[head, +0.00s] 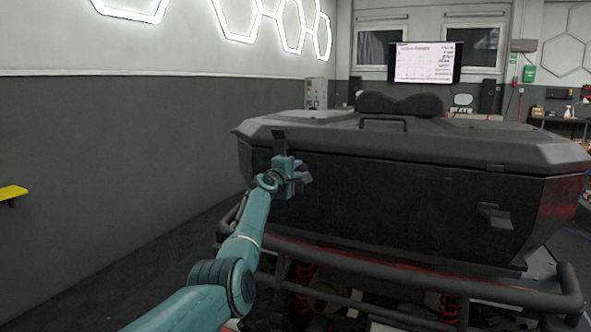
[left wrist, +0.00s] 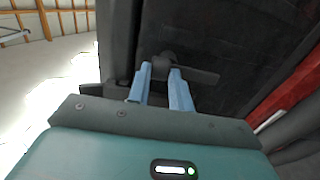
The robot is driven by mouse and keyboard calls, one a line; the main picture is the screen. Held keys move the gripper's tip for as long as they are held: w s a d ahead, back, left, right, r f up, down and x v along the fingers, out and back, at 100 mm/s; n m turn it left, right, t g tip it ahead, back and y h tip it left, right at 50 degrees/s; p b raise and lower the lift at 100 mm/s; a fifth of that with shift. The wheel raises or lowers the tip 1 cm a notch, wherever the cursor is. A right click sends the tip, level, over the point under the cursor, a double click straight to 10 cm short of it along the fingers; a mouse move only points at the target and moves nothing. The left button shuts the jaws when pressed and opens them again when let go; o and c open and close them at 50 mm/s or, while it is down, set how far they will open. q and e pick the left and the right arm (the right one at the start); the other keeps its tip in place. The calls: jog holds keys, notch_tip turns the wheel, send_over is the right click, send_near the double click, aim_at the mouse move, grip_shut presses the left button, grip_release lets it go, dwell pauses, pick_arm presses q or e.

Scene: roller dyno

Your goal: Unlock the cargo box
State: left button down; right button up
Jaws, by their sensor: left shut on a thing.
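The cargo box (head: 390,200) is a large black box with a closed lid (head: 440,152), on the back of a vehicle. My left gripper (head: 300,174) is at the left part of its front face, just below the lid edge. In the left wrist view, my left gripper's blue fingers (left wrist: 164,78) are shut on a dark latch handle (left wrist: 200,76), which sticks out to the right past them. The gripper and wrist hide most of this latch in the head view. A second dark latch (head: 496,216) is on the right part of the front face, with nothing touching it. My right gripper is out of view.
A dark tubular bumper (head: 400,271) runs below the box, with red springs (head: 449,308) under it. A handle (head: 384,123) stands on the lid. A grey wall (head: 110,140) is at the left, with floor between it and the vehicle.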

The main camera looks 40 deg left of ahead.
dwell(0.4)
pick_arm(q)
jog(key=c, duration=1.3)
grip_release()
jog(key=shift+o, duration=0.2)
jog(key=shift+s, duration=0.15)
jog(key=shift+p+v, duration=0.65)
jog(key=shift+v, duration=0.3)
jog(key=v, duration=1.1)
jog(key=shift+d, duration=0.1)
